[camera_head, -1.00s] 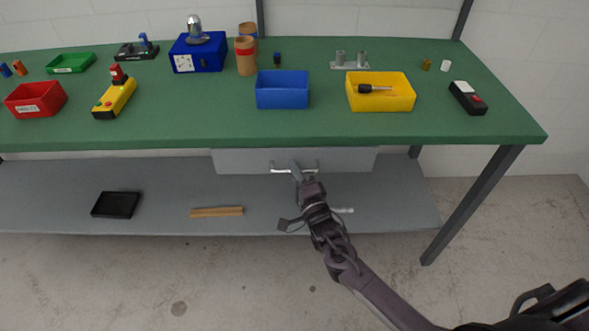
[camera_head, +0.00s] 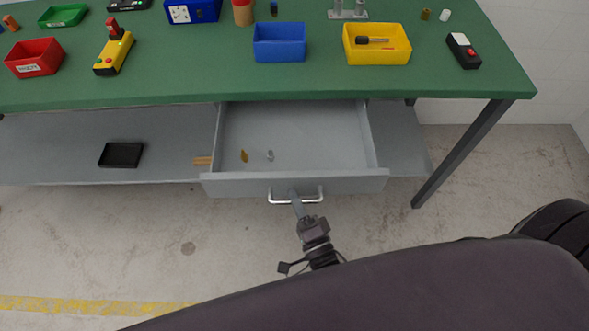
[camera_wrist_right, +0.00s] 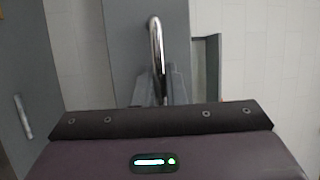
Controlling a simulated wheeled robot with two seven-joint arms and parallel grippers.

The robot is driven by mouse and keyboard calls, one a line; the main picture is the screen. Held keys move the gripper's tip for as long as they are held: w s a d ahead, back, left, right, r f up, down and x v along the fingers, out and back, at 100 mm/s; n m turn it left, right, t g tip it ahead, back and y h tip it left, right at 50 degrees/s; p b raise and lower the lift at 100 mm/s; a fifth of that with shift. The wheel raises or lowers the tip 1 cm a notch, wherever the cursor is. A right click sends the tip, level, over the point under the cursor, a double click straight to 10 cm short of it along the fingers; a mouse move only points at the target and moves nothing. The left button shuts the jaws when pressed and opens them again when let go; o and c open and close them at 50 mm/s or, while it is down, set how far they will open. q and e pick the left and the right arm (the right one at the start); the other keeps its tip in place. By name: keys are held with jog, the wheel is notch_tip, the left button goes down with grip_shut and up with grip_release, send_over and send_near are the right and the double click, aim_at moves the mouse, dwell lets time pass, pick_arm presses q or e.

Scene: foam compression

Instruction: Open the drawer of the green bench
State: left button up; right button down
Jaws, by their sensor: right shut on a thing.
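The drawer (camera_head: 230,186) of the green bench (camera_head: 200,87) stands pulled out beneath the bench top, its inside showing. A small brown piece (camera_head: 244,156) and a small grey piece (camera_head: 270,155) lie in it. My right gripper (camera_head: 297,203) is shut on the drawer's metal handle (camera_head: 321,193) near its middle. In the right wrist view the shiny handle (camera_wrist_right: 155,40) runs between the fingers (camera_wrist_right: 162,88) of that gripper. My left gripper is not in view.
On the bench top stand a red bin (camera_head: 35,58), a blue bin (camera_head: 279,43), a yellow bin (camera_head: 376,45) with a screwdriver, and other small items. A black tray (camera_head: 121,155) lies on the lower shelf (camera_head: 60,150). The floor in front is open.

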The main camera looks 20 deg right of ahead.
jog(key=shift+s+a+p, duration=0.1)
jog(key=shift+s+a, duration=0.15)
jog(key=shift+s, duration=0.6)
jog(key=shift+s+a+p, duration=0.1)
jog(key=shift+s+a, duration=0.15)
jog(key=shift+s, duration=0.6)
jog(key=shift+s+a+p, duration=0.1)
jog(key=shift+s+a, duration=0.15)
jog(key=shift+s, duration=0.6)
jog(key=c, duration=1.8)
grip_release()
jog(key=b+v, duration=0.2)
jog(key=v, duration=0.6)
jog(key=shift+w, duration=0.1)
